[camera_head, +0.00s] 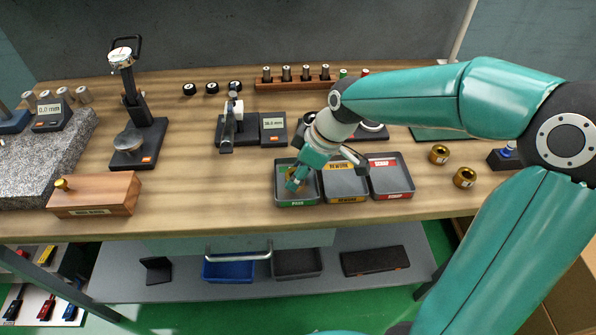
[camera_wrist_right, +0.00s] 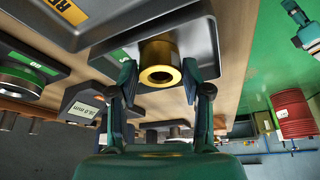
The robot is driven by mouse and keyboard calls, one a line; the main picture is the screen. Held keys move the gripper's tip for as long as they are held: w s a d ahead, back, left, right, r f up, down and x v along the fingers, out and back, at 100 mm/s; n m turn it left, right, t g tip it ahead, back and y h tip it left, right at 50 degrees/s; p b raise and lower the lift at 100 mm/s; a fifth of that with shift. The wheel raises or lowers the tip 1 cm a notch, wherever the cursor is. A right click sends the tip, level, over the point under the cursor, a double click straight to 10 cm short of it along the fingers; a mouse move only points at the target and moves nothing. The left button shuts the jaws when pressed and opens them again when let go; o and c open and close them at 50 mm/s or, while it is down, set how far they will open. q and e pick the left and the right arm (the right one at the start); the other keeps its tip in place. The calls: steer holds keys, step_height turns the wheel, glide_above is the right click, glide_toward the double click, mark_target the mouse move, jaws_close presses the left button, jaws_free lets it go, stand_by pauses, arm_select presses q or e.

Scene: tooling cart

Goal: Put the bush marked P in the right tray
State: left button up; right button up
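My right gripper (camera_head: 297,182) reaches down into the green-labelled PASS tray (camera_head: 283,200), the leftmost of three grey trays. The bush is at the tray, also seen in part in the head view (camera_head: 291,186). No letter is readable on it. Whether it touches the tray floor I cannot tell. My left gripper is out of view.
The yellow-labelled REWORK tray (camera_head: 345,184) and red-labelled SCRAP tray (camera_head: 393,178) stand beside it. Two more brass bushes (camera_head: 440,154) (camera_head: 465,177) lie farther right. Gauges with a display (camera_head: 273,124) stand behind. A wooden box (camera_head: 95,195) is left; bench between is clear.

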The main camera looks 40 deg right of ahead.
steer(key=shift+o, duration=0.9)
steer(key=shift+r, duration=0.1)
steer(key=v, duration=1.2)
steer(key=shift+p, duration=0.4)
steer(key=shift+w+r, duration=0.1)
steer(key=shift+r, duration=0.05)
